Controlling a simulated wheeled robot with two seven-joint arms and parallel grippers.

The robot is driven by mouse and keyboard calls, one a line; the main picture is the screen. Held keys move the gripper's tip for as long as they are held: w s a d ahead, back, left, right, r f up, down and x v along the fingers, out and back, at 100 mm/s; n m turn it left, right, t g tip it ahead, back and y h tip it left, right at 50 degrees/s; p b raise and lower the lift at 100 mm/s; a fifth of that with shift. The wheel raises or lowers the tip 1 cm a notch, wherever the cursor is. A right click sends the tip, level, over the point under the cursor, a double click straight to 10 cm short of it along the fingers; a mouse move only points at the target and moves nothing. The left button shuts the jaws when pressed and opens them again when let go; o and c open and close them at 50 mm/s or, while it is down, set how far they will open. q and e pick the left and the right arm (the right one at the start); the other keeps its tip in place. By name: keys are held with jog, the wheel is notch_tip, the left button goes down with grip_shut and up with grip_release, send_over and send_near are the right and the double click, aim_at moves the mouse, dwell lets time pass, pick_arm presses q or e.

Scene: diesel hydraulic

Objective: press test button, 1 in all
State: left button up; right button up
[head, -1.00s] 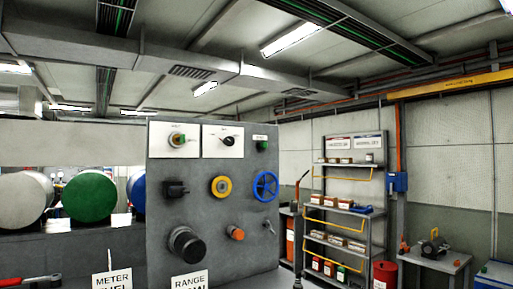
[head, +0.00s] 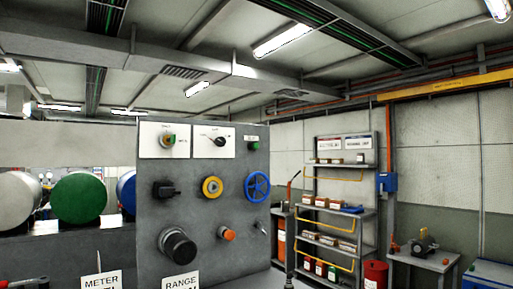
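A grey control panel (head: 205,235) stands in front of me, left of centre. A small green button (head: 254,146) sits at its upper right under a small white label (head: 250,138) that is too small to read. A green-centred control (head: 168,140) and a black selector knob (head: 219,141) sit on white plates at the upper left and middle. I cannot tell by label which is the test button. Neither of my grippers shows in the head view.
The panel also carries a yellow ring control (head: 212,187), a blue handwheel (head: 257,186), a large black knob (head: 178,246) and an orange knob (head: 227,233). Shelves (head: 338,211) and a small table (head: 422,258) stand to the right. Drums (head: 79,198) lie to the left.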

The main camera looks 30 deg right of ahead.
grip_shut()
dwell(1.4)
